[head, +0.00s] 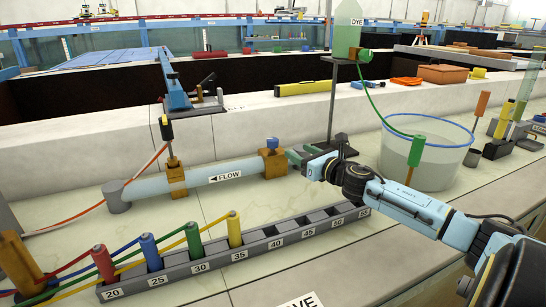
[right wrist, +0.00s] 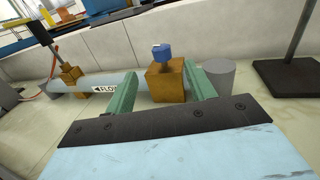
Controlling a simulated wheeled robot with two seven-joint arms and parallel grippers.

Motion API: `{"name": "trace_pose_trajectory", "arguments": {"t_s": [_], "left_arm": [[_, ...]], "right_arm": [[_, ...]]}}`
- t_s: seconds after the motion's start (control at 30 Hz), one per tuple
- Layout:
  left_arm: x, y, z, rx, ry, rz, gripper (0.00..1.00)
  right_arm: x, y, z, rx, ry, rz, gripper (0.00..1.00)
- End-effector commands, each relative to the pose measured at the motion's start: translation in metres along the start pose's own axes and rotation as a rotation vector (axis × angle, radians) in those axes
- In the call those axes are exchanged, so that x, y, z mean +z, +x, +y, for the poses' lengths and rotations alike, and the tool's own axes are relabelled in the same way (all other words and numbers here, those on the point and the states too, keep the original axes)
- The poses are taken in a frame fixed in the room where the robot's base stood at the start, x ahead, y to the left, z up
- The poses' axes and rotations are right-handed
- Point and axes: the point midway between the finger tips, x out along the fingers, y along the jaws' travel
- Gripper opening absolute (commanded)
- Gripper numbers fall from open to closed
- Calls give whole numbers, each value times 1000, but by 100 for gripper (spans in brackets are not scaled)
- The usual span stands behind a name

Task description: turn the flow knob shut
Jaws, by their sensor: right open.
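The flow knob (head: 272,143) is a small blue cap on top of a brass valve block (head: 274,163) at the right end of a pale blue pipe (head: 205,176) marked FLOW. In the right wrist view the knob (right wrist: 162,51) stands upright on the block (right wrist: 166,82), centred beyond the fingers. My right gripper (head: 299,157) reaches in from the right, just right of the valve block. Its two green fingers (right wrist: 162,88) are spread apart with nothing held between them. The knob appears ahead of the fingertips, and I see no contact. My left gripper is out of view.
A numbered rack (head: 290,241) with several coloured plugs stands in front of the pipe. A clear tub (head: 438,170) and a dark stand base (right wrist: 287,77) are to the right. A grey cylinder (right wrist: 219,76) stands by the right finger. A white wall runs behind the pipe.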

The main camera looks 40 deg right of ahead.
Motion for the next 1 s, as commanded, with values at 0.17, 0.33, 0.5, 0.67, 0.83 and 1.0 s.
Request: {"name": "trace_pose_trajectory", "arguments": {"t_s": [0.17, 0.33, 0.5, 0.67, 0.83, 1.0], "left_arm": [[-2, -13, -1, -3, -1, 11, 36], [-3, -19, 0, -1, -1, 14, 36], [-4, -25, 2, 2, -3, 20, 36], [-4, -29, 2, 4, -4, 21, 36], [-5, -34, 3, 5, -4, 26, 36], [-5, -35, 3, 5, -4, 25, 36]], "right_arm": [[-11, 1, 0, 0, 0, -1, 55], [-9, 9, 0, -1, 2, -3, 55], [-9, 25, -1, -1, -1, -4, 55], [-9, 42, -1, -1, 2, -4, 55], [-9, 59, -1, -1, 2, -4, 55], [-9, 77, 0, -1, 1, -4, 55]]}}
